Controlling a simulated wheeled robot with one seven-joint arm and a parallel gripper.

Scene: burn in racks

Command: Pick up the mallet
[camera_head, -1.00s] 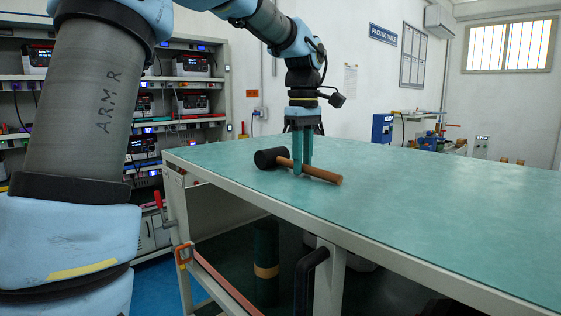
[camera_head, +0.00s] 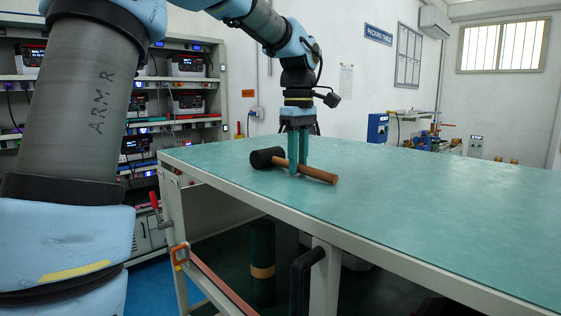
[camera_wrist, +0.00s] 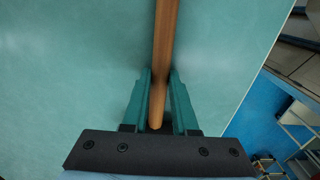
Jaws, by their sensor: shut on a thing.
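The mallet lies on the green table top (camera_head: 430,210) near its edge. Its black head (camera_head: 265,158) is at the left and its brown wooden handle (camera_head: 320,175) points to the lower right. In the wrist view the handle (camera_wrist: 166,45) runs between the fingertips (camera_wrist: 160,76), and the head is out of view. The mallet appears to rest on the table; I cannot see any gap beneath it.
The table top around the mallet is clear. An orange clamp (camera_head: 180,256) sits on the table frame at the left. Racks with devices (camera_head: 188,103) stand behind at the left. A blue box (camera_head: 378,127) and other equipment stand beyond the table's far side.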

